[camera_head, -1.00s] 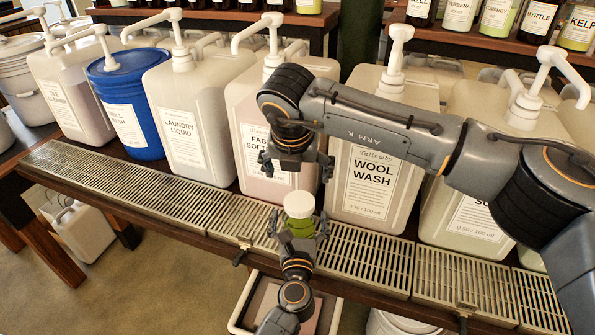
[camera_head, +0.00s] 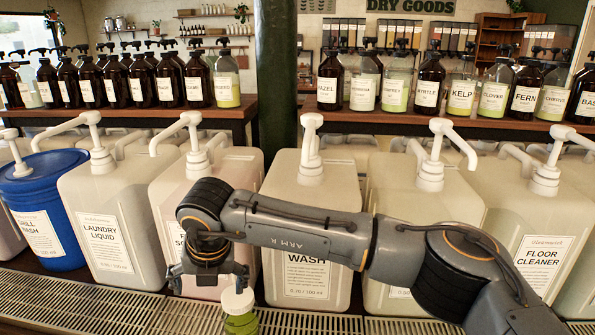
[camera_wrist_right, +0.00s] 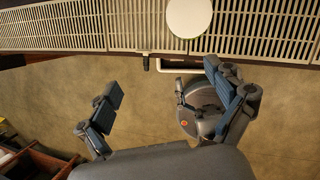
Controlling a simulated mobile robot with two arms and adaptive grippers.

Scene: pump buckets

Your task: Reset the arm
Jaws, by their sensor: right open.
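My right gripper (camera_head: 209,282) points down in front of the fabric softener container in the head view, its fingers spread and empty. In the right wrist view the two fingers (camera_wrist_right: 165,80) are wide apart with only floor between them. A green jar (camera_head: 241,323) with a white lid (camera_head: 238,298) is just right of and below that gripper, apart from it, cut by the bottom edge. The round white lid also shows at the top of the right wrist view (camera_wrist_right: 189,17). My left gripper is out of the head view, so its hold cannot be seen.
White pump containers stand behind my right arm: laundry liquid (camera_head: 105,215), wool wash (camera_head: 300,200), floor cleaner (camera_head: 540,215). A blue bucket (camera_head: 42,190) stands at left. The metal grating (camera_head: 90,305) runs along the front. Brown bottles (camera_head: 330,80) line the shelf behind.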

